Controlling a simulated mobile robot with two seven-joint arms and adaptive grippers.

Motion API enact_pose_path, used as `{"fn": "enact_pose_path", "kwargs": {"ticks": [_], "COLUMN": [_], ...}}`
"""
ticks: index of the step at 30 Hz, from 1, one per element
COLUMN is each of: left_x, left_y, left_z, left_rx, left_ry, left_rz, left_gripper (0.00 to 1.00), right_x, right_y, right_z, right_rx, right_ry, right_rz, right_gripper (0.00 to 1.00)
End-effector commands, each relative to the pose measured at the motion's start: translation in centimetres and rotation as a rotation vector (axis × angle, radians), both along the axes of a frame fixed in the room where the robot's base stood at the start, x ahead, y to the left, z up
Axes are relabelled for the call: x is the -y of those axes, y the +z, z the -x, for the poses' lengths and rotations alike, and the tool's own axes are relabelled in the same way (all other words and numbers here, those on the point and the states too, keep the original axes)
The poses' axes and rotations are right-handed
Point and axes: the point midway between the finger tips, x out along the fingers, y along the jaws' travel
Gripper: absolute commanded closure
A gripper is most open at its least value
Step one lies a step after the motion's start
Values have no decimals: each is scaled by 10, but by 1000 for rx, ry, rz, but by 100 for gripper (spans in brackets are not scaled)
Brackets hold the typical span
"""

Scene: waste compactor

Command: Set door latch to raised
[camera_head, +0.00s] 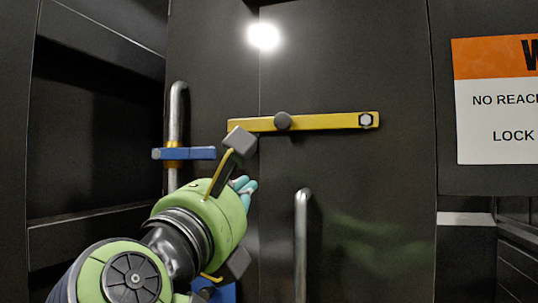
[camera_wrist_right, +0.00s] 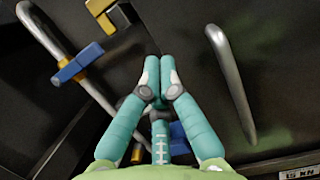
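The door latch (camera_head: 330,121) is a long yellow bar across the dark double doors, lying nearly level with its right end slightly higher. It has a grey round knob (camera_head: 282,121) left of its middle and a hex bolt (camera_head: 366,120) at its right end. Part of the yellow bar shows at the top of the right wrist view (camera_wrist_right: 100,6). My right gripper (camera_head: 245,187) is below the latch's left end, with teal fingers. In the right wrist view its fingertips (camera_wrist_right: 159,72) are together with nothing seen between them. My left gripper is not in view.
A vertical metal handle (camera_head: 175,105) with a blue clamp block (camera_head: 187,153) is left of the latch. Another metal handle (camera_head: 301,240) stands below it on the right door. A warning sign (camera_head: 498,110) is at the right. The door face right of that handle is clear.

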Motion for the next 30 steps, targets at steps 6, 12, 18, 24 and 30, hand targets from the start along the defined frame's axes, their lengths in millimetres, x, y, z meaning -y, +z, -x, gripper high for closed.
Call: {"fn": "enact_pose_path", "kwargs": {"ticks": [6, 12, 18, 24, 30], "left_x": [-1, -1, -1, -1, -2], "left_y": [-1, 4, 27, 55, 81], "left_z": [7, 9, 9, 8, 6], "left_rx": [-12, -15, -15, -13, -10], "left_ry": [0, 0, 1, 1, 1], "left_rz": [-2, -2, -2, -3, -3], "left_gripper": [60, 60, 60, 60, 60], "right_x": [0, 2, 13, 26, 30], "right_y": [1, 3, 14, 26, 48], "right_z": [0, -6, -35, -75, -93], "right_rx": [1, -2, -5, -5, 2], "right_ry": [-2, -3, -5, -5, 1], "right_rz": [3, 2, 2, 2, 0], "right_gripper": [100, 100, 100, 100, 100]}}
